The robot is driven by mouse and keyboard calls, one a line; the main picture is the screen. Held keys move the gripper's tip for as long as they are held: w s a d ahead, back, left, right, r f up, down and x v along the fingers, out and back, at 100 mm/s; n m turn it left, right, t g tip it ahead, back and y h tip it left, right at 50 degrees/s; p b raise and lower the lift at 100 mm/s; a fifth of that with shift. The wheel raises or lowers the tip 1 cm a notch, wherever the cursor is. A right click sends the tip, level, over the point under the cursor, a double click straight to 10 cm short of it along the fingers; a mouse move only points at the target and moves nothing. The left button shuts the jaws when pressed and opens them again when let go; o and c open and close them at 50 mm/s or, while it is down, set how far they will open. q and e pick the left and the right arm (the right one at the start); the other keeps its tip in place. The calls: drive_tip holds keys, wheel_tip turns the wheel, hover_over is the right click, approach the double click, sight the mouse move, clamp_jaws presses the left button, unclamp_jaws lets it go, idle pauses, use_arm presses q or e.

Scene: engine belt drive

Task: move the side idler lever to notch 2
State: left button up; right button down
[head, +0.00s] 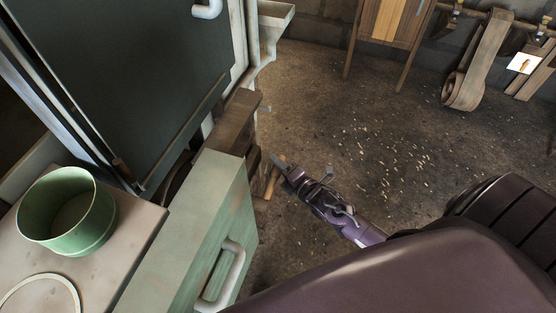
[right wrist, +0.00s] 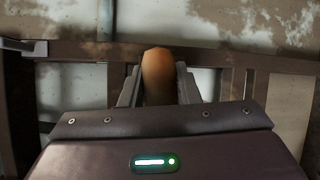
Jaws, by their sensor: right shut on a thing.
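The side idler lever shows as a rounded wooden handle (right wrist: 158,78) in the right wrist view. It stands between the two fingers of my right gripper (right wrist: 158,88), which is shut on it. In the head view my right gripper (head: 279,163) reaches in from the right, low beside the pale green machine housing, and the wooden handle (head: 273,180) shows at its fingertips. The notches cannot be made out, so I cannot tell which one the lever is in. My left gripper is not in view.
A green round tub (head: 100,238) stands on a pale top at the left. The green housing (head: 185,220) has a white handle (head: 230,275). A dark panel (head: 125,75) rises behind. Brown belts (head: 478,65) hang at the back right. The speckled floor (head: 350,120) is open.

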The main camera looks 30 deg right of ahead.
wheel_tip(320, 180, down, 4)
drive_tip(key=shift+r+m+g, duration=0.2)
drive_tip(key=shift+m+g, duration=0.5)
drive_tip(key=shift+m, duration=0.4)
drive_tip(key=c, duration=1.1)
unclamp_jaws()
drive_tip(key=v, duration=0.8)
drive_tip(key=shift+w+d+y, duration=0.1)
drive_tip(key=shift+d+y, duration=0.05)
drive_tip(key=shift+y, duration=0.15)
